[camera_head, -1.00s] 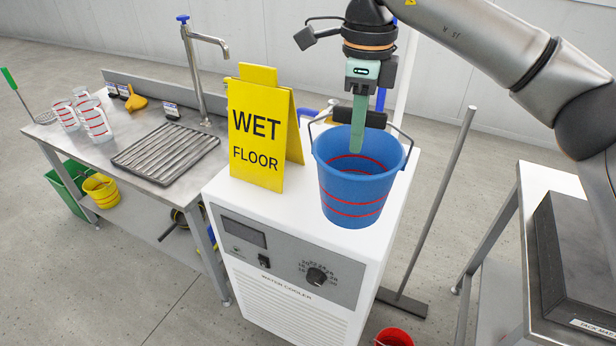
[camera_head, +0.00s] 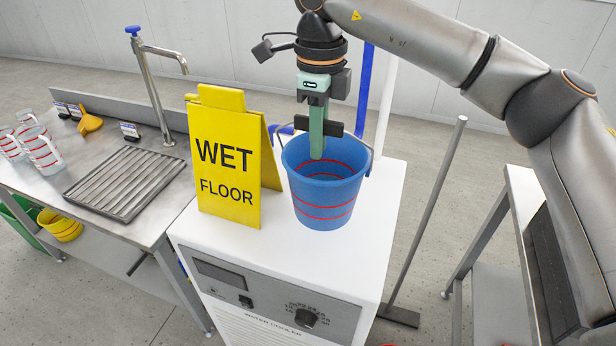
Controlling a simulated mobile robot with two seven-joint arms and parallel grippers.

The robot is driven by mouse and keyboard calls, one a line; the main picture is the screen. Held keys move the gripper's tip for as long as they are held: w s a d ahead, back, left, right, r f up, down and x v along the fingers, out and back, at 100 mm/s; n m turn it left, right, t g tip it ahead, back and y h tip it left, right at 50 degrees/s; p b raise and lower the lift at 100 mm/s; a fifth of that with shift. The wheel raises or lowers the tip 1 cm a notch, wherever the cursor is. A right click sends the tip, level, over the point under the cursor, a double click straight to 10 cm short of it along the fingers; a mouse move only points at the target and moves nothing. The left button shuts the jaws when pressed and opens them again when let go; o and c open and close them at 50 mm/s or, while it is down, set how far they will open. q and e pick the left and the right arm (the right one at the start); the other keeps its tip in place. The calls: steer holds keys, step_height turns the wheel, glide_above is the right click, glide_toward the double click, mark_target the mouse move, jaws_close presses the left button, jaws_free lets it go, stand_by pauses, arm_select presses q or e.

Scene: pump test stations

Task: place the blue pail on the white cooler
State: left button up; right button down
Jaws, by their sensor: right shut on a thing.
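The blue pail (camera_head: 322,203), with red lines around it, is upright over the top of the white cooler (camera_head: 375,225). Whether its base touches the top or hangs just above it I cannot tell. My right gripper (camera_head: 317,142) points down from above and is shut on the pail's raised handle at its black grip (camera_head: 331,128). Its green fingers reach below the grip, into the pail's opening. My left gripper is not in view.
A yellow wet-floor sign (camera_head: 228,165) stands on the cooler, close left of the pail. The steel sink bench (camera_head: 60,190) is at left, with measuring jugs (camera_head: 42,150). A pole (camera_head: 430,215) stands right of the cooler. The cooler's top is clear in front of the pail.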

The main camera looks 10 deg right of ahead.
mark_target(325, 191)
step_height(325, 191, down, 6)
steer(key=shift+r, duration=0.1)
stand_by(0.4)
steer(key=shift+f, duration=0.25)
steer(key=c, duration=0.9)
jaws_free()
